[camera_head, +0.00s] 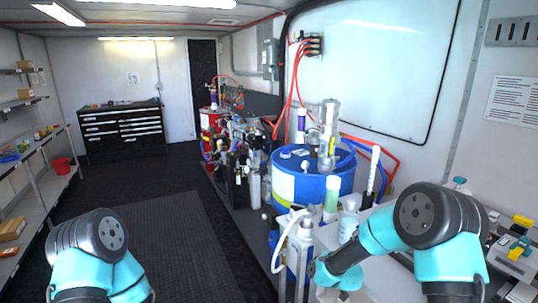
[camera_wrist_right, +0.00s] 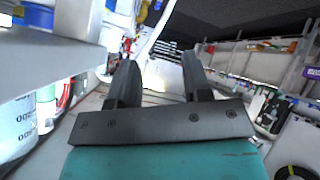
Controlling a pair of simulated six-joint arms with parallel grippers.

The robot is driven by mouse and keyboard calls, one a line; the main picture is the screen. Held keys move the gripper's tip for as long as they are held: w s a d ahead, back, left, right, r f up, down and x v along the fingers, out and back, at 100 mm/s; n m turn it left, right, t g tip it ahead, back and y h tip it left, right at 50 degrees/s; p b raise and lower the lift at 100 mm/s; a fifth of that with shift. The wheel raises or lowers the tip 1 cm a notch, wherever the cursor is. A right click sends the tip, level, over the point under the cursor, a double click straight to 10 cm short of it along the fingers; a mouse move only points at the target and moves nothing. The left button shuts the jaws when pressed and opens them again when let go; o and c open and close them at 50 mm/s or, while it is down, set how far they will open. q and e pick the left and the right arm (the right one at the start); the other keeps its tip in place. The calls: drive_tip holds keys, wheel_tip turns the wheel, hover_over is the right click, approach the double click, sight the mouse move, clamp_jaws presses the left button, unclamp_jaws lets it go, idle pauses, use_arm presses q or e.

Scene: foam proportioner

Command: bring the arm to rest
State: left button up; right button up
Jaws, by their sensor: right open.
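My right arm comes in from the lower right in the head view, its teal wrist (camera_head: 340,275) bent down toward the lower middle; its fingers are not clear there. In the right wrist view my right gripper (camera_wrist_right: 158,82) is open, two dark fingers apart with nothing between them. My left arm (camera_head: 95,260) shows at the lower left of the head view as a dark joint with teal links; its gripper is out of the frame.
A black tool chest (camera_head: 122,132) stands at the back wall. Shelves (camera_head: 40,190) line the left. The dark floor (camera_head: 180,235) between is clear.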

drive_tip(key=s+d+f+m+g, duration=0.2)
drive_tip(key=s+f, duration=0.4)
drive_tip(key=s, duration=0.5)
drive_tip(key=s+d+f+m+g, duration=0.2)
drive_tip(key=s+f+m+g, duration=0.2)
drive_tip(key=s, duration=0.7)
drive_tip(key=s+d+f+m+g, duration=0.2)
drive_tip(key=s+f+m, duration=0.4)
drive_tip(key=s, duration=0.6)
wheel_tip(320, 180, down, 2)
drive_tip(key=shift+d+f+m+g, duration=0.15)
drive_tip(key=shift+d+m+g, duration=0.15)
drive_tip(key=shift+g, duration=0.1)
